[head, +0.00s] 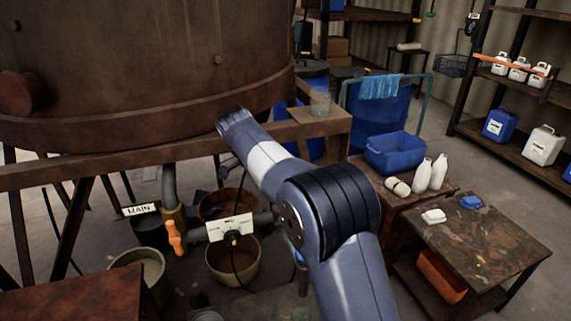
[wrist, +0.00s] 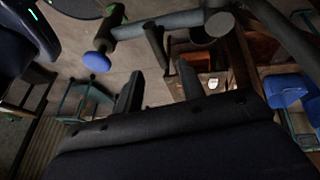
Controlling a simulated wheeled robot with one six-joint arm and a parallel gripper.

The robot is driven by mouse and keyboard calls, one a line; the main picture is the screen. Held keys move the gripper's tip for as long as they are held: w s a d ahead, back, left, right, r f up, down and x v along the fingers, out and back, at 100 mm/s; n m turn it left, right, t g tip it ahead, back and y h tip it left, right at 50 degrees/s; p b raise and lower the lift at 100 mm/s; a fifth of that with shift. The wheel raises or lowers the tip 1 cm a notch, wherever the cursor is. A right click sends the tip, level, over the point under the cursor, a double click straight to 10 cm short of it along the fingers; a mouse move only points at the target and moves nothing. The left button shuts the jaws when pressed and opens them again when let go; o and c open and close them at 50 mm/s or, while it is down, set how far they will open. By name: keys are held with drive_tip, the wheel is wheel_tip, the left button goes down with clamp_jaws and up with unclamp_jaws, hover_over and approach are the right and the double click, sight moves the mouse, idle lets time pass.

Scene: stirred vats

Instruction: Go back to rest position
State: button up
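My gripper (wrist: 158,76) shows in the wrist view with its two dark fingers apart and nothing between them. In the head view my arm reaches up and left from the bottom toward the big rusty vat (head: 130,65). The gripper itself is hidden there behind the arm. In the wrist view a dark pipe with a blue round end (wrist: 97,62) lies beyond the fingers. I cannot tell how far it is from them.
To the right stand a small table (head: 485,240), a blue tub (head: 393,153), white bottles (head: 438,172) and shelving (head: 535,165). Open floor lies between table and shelves.

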drive_tip(key=x, duration=1)
drive_tip(key=shift+d+f+b, duration=0.2)
drive_tip(key=shift+b, duration=0.1)
